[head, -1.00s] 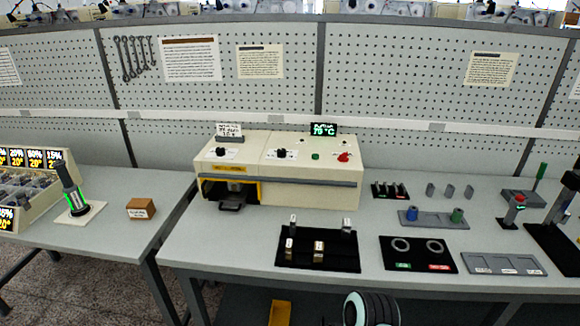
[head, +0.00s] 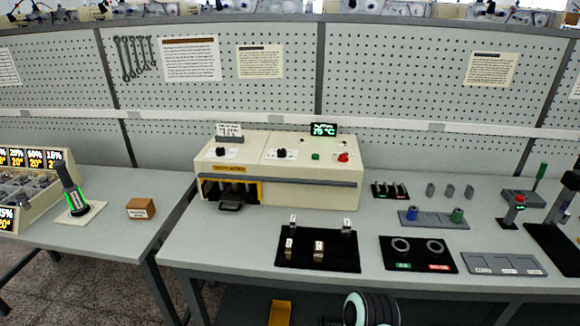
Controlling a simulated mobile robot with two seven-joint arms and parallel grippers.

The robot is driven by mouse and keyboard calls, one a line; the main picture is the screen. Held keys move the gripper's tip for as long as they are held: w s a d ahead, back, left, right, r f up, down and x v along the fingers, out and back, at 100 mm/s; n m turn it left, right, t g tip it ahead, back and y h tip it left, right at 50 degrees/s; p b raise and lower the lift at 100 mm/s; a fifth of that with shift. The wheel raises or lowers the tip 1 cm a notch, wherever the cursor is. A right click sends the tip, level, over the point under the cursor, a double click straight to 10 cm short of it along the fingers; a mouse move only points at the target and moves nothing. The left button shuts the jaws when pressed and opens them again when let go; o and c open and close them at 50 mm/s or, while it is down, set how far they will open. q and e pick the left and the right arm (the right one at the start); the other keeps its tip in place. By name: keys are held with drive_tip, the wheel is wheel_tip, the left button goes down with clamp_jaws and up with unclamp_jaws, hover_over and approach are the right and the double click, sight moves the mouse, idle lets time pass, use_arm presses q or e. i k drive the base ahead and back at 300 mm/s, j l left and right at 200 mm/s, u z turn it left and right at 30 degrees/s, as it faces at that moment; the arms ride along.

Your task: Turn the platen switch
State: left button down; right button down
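A cream machine (head: 312,192) stands on the grey bench in the middle of the head view. Its top panel has a black switch knob on the left (head: 220,152) and another black switch knob near the middle (head: 281,153). The labels beside them are too small to read, so I cannot tell which one is the platen switch. A green button (head: 315,156) and a red button (head: 343,157) sit to the right. A lit display (head: 323,129) above shows a green temperature in °C. Neither of my grippers is in view.
A black handle (head: 231,207) juts from the machine's front opening. A black tray (head: 318,262) with small blocks stands before the machine. A brown box (head: 141,209) is left.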

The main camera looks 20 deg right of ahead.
sight(343, 158)
drive_tip(key=z, duration=1.25)
